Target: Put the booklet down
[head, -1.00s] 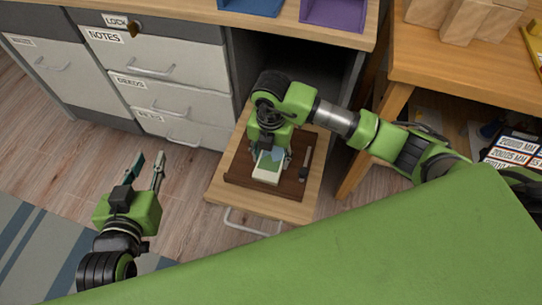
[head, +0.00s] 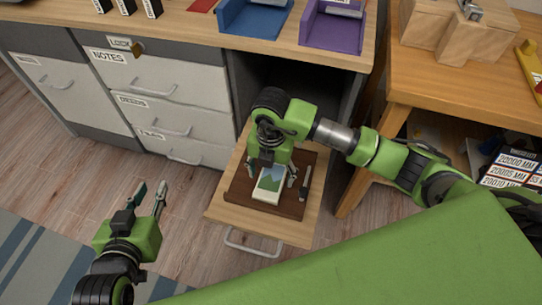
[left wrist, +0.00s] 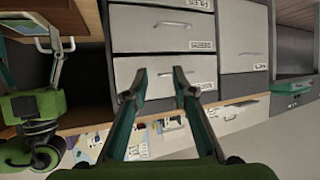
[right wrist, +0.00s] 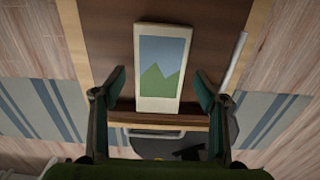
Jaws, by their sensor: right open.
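The booklet (head: 269,185), cream with a blue and green picture on its cover, lies flat on a dark brown board (head: 238,189) on the pulled-out wooden shelf. It also shows in the right wrist view (right wrist: 162,62). My right gripper (head: 277,178) is open above the board, its fingers apart on either side of the booklet's near end.
Labelled drawers (head: 178,127) stand at the left. A wooden table (head: 440,80) is at the right. Blue (head: 255,20) and purple (head: 333,29) trays sit above.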

